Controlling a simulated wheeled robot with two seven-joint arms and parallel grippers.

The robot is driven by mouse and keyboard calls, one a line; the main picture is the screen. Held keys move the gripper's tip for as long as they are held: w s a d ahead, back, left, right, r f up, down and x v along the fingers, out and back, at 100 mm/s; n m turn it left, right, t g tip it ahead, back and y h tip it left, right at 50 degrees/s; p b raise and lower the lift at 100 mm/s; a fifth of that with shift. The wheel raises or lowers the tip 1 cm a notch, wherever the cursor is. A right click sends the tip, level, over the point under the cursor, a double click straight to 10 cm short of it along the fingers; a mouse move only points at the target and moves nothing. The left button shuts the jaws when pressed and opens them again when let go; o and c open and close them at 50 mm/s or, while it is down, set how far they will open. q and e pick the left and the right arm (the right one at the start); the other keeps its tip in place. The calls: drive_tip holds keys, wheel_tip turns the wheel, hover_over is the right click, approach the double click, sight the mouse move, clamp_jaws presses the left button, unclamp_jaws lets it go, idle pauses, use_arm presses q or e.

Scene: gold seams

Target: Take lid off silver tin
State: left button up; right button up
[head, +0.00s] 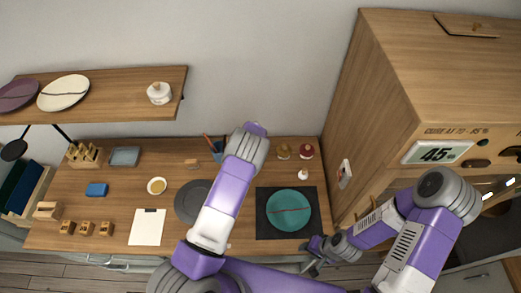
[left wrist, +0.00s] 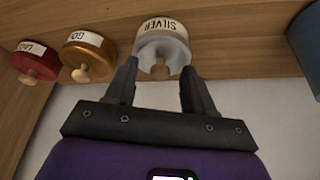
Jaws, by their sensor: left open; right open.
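The silver tin (left wrist: 163,28) shows in the left wrist view, with a cream SILVER label, a grey-white lid (left wrist: 150,52) and a wooden knob (left wrist: 160,72). My left gripper (left wrist: 160,67) is open, with its fingertips on either side of the lid and knob. I cannot tell whether they touch the lid. In the head view my left arm hides the tin and the left fingertips. My right gripper (head: 312,258) is open and empty near the table's front edge, below the dark mat.
A gold tin (left wrist: 92,50) and a red tin (left wrist: 36,60) stand beside the silver one. A teal plate (head: 289,210) lies on the dark mat (head: 263,231). A wooden cabinet (head: 390,90) rises at the right; a shelf (head: 120,88) hangs at the upper left.

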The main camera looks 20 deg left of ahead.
use_arm(q)
drive_tip(key=shift+c, duration=0.4)
clamp_jaws()
